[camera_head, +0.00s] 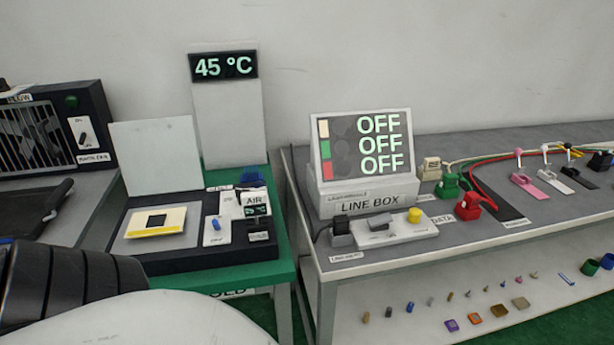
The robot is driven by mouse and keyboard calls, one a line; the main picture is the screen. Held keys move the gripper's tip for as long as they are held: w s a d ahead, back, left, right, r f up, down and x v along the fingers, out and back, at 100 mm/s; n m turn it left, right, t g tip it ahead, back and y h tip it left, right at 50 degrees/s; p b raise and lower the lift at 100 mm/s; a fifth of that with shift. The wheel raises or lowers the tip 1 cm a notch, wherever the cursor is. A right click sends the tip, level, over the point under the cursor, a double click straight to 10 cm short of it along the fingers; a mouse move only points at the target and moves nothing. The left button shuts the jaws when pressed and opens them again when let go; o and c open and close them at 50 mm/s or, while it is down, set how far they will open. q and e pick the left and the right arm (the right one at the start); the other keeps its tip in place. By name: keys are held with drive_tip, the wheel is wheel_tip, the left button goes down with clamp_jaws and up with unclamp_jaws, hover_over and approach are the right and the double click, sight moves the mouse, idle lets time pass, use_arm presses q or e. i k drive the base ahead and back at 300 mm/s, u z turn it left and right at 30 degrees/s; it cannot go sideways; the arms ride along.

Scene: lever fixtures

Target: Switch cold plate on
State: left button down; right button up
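The black-based unit (140,259) on the green table carries a cream square plate with a black centre (138,233). A white upright panel stands behind it. I take this unit for the cold plate, as the table-edge label (238,293) is partly hidden. To the right of the plate is a small white switch plate with a blue-tipped lever (215,224); its on or off position is unclear. A tall display (223,66) behind it reads 45 °C. Neither gripper is in view; a black ribbed link of my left arm shows at the lower left.
An "AIR" block (256,201) and a dark connector (260,235) sit right of the lever. A line box (366,191) on the grey right table shows OFF three times. A vented black unit (50,130) stands far left. A gap separates the tables.

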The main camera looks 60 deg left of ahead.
sight(216, 224)
drive_tip(key=z, duration=0.95)
drive_tip(key=i, duration=0.5)
drive_tip(key=u, duration=3.25)
